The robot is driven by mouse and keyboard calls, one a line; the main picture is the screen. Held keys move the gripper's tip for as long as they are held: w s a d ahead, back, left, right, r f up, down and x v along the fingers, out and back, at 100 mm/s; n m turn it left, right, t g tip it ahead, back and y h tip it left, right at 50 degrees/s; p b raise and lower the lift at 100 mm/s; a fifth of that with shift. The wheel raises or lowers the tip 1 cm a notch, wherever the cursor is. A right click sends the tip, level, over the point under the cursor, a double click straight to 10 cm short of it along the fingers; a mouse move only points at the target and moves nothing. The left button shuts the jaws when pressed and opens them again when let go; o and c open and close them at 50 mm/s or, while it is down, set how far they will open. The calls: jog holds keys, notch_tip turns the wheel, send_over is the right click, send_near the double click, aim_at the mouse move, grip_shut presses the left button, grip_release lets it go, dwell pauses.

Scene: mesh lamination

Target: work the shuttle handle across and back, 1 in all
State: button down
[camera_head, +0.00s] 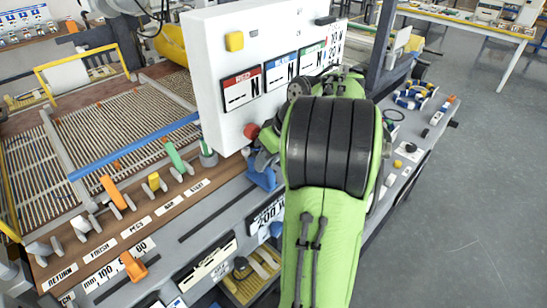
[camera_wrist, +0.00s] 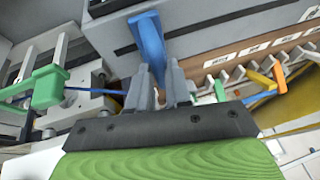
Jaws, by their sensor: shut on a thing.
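My gripper (camera_wrist: 160,88) is shut on an upright blue handle (camera_wrist: 149,38), which rises between its two grey fingers in the wrist view. I take this to be the shuttle handle, though no label on it is readable. In the head view my green and black arm hides most of the gripper. A blue part (camera_head: 262,177) shows just left of my arm, at the right end of the grey control ledge. The lower end of the handle is hidden by the fingers.
A white panel (camera_head: 225,85) with number displays stands behind my arm. Orange (camera_head: 117,193), yellow (camera_head: 153,181) and green (camera_head: 175,155) levers line a labelled brown strip to the left. An orange slider (camera_head: 134,265) sits in front. A green clamp-like part (camera_wrist: 48,87) is left in the wrist view.

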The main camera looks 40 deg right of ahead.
jog(key=a+b, duration=0.1)
jog(key=a, duration=0.6)
jog(key=a+b, duration=0.2)
jog(key=a, duration=0.6)
jog(key=a+b, duration=0.1)
jog(key=a, duration=0.6)
jog(key=shift+s+a+b, duration=0.2)
jog(key=shift+s+b, duration=0.1)
jog(key=shift+s, duration=0.1)
jog(key=c, duration=1.1)
grip_release()
jog(key=shift+a, duration=0.2)
jog(key=shift+o, duration=0.2)
jog(key=shift+d, duration=0.15)
jog(key=shift+r, duration=0.15)
jog(key=p+v, duration=0.7)
jog(key=v, duration=0.8)
jog(key=shift+r, duration=0.2)
jog(key=shift+s+d, duration=0.1)
